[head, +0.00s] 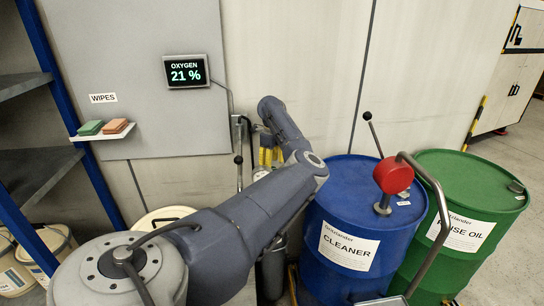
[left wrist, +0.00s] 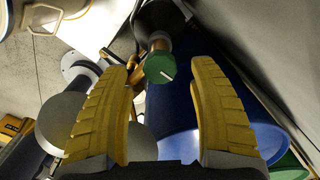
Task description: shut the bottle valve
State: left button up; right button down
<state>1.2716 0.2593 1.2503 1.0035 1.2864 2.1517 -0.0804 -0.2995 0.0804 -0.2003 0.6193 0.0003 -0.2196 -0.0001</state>
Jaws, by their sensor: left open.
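The bottle valve shows in the left wrist view as a green knob (left wrist: 159,68) with a white mark, on a brass-coloured body. My left gripper (left wrist: 163,72) is open, with one yellow finger on each side of the knob in that picture. A gap shows on both sides, and the depth between fingertips and knob is hard to judge. In the head view my left gripper (head: 268,157) points down behind my own arm, left of the blue drum. The knob is hidden there. A grey cylinder (head: 272,268) shows partly below my arm. My right gripper is not in view.
A blue cleaner drum (head: 345,215) with a red pump head (head: 393,175) and bent handle stands right of my arm. A green rinse oil drum (head: 470,205) is beside it. A wall display (head: 187,72) reads oxygen 21 %. A small shelf (head: 102,131) holds wipes.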

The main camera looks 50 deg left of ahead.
aim_at(273, 168)
pick_arm(q)
notch_tip(273, 168, up, 9)
dwell(0.4)
dwell(0.4)
jog(key=m, duration=0.3)
jog(key=f+m+y, duration=0.1)
jog(key=m, duration=0.2)
jog(key=w+f+m, duration=0.1)
jog(key=m, duration=0.2)
jog(key=shift+a+f+g+y, duration=0.25)
jog(key=shift+g+y, duration=0.15)
jog(key=shift+w+r+m, duration=0.1)
jog(key=shift+w+m, duration=0.05)
jog(key=shift+m, duration=0.65)
jog(key=shift+s+r+m+h, duration=0.65)
jog(key=shift+r+m+h, duration=0.25)
jog(key=shift+r+m, duration=2.85)
jog(key=shift+t, duration=0.4)
jog(key=f, duration=1.7)
jog(key=shift+d, duration=0.25)
